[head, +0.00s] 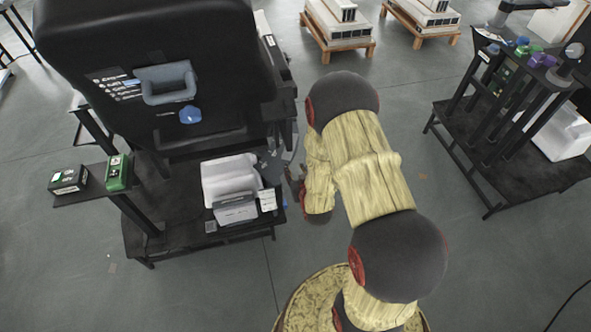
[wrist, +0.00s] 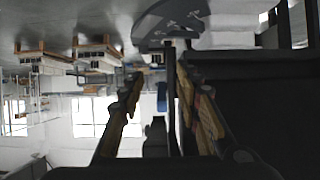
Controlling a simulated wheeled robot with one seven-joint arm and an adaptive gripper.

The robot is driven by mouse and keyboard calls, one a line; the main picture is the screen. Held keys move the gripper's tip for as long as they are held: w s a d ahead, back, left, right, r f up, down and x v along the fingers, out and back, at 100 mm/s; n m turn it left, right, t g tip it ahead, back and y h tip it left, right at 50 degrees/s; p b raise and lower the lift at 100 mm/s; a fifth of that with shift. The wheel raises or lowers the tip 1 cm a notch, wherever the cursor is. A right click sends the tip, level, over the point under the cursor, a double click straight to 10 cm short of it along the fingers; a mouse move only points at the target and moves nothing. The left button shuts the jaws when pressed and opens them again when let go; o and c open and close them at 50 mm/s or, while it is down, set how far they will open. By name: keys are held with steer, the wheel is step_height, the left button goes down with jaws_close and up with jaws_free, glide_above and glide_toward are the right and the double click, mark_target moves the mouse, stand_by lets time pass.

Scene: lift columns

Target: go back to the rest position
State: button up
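My gripper shows in the wrist view (wrist: 160,78), with its two yellow-and-dark fingers apart. I see nothing held between them. In the head view my yellow-and-black arm rises from the base, bends at the top and folds back down. Its end is beside the right side of the left workstation (head: 165,238), where a small grey part that may be my gripper is mostly hidden by the arm. I cannot tell the exact gap to the workstation. In the wrist view a dark grey curved part (wrist: 165,22) lies beyond the fingertips.
The workstation carries a white container (head: 230,177), a grey box (head: 235,209), a blue-grey bin (head: 167,82) and a green box (head: 118,172). Another black workstation (head: 480,150) stands at right. Pallets (head: 338,42) stand at the back.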

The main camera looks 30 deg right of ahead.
steer(key=shift+f, duration=0.1)
stand_by(0.4)
steer(key=s+a+f+g+y, duration=0.1)
steer(key=s+a+f+g, duration=0.1)
steer(key=s+f+g, duration=0.3)
steer(key=s+a+f+g+y, duration=0.1)
steer(key=s+a+f+g, duration=0.15)
steer(key=s, duration=0.45)
steer(key=s+a+r+n, duration=0.1)
steer(key=s+a+r, duration=0.2)
steer(key=r, duration=1.1)
steer(key=s+a+r+n+y, duration=0.1)
steer(key=s+a+r, duration=0.3)
steer(key=r, duration=1.1)
steer(key=s+a+r+n, duration=0.1)
steer(key=s+a+r, duration=0.3)
steer(key=r, duration=1.1)
steer(key=shift+s+t, duration=0.45)
steer(key=shift+s, duration=0.2)
